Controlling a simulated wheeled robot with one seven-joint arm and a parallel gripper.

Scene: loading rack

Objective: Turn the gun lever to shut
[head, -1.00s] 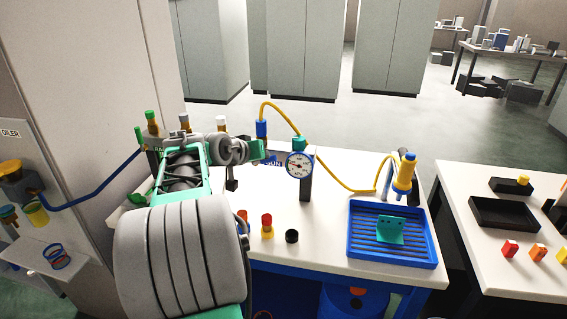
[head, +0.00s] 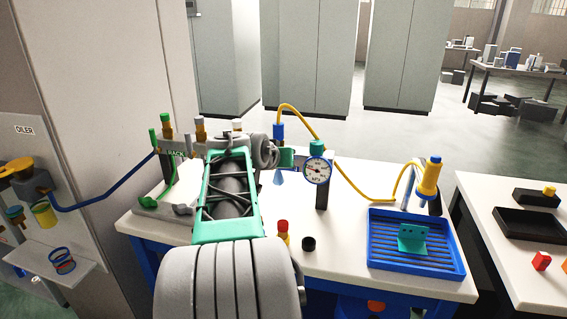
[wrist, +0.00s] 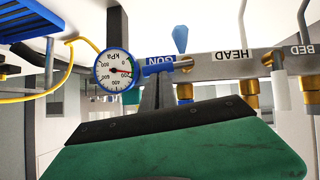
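The gun lever (head: 278,178) is a light blue, drop-shaped handle hanging below the rail in the head view. In the wrist view, which is upside down, the lever (wrist: 181,39) points up, beside the blue GUN label (wrist: 159,62). My gripper (head: 290,157) is at the rail, close to the lever and left of the gauge. In the wrist view its narrow grey fingers (wrist: 155,85) appear together, beside the lever's pivot, with nothing seen between them. Contact with the lever cannot be told. My arm hides part of the rail in the head view.
A round pressure gauge (head: 317,171) stands close right of my gripper. A yellow hose (head: 345,182) runs to the blue and yellow gun (head: 429,176). A red-topped bottle (head: 283,230) and black cap (head: 308,244) stand in front.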

